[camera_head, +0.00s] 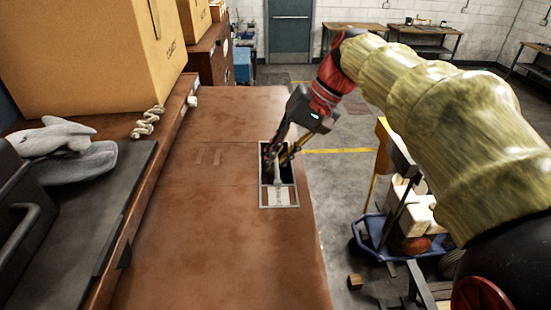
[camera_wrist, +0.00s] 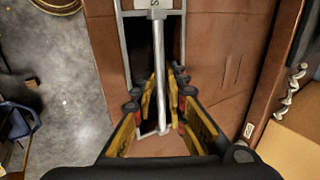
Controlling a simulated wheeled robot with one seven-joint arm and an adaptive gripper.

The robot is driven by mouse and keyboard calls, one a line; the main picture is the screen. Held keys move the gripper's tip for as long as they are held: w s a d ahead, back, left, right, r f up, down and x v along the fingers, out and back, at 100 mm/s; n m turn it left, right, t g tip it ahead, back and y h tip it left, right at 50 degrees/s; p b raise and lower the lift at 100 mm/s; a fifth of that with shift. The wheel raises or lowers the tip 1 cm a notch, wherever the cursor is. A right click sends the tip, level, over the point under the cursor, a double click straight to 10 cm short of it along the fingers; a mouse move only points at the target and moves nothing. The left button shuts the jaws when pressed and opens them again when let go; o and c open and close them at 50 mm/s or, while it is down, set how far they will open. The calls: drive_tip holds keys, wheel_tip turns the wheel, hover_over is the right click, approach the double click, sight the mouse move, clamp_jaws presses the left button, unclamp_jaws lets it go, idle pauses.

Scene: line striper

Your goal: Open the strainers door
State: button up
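The strainers hatch is a grey metal frame (camera_head: 297,190) set in the brown top, around a dark opening. It also shows in the wrist view (camera_wrist: 123,45), with a pale lettered plate (camera_wrist: 168,4) at its far end. A thin grey metal piece, seemingly the door edge-on (camera_wrist: 159,70), runs lengthwise over the opening. My gripper (camera_head: 271,160) is over the hatch, pointing down. In the wrist view its yellow-padded fingers (camera_wrist: 161,95) lie on either side of the metal piece, with narrow gaps apparent. Contact is hard to judge.
The brown top (camera_head: 200,240) is clear around the hatch. A cardboard box (camera_head: 95,55), grey gloves (camera_head: 70,150) and a dark case (camera_head: 25,215) stand at left. A blue cart (camera_head: 375,240) with loose items stands on the floor at right.

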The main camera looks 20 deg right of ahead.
drive_tip(key=v, duration=0.7)
drive_tip(key=shift+d+r, duration=0.1)
drive_tip(key=shift+r, duration=0.1)
idle(0.4)
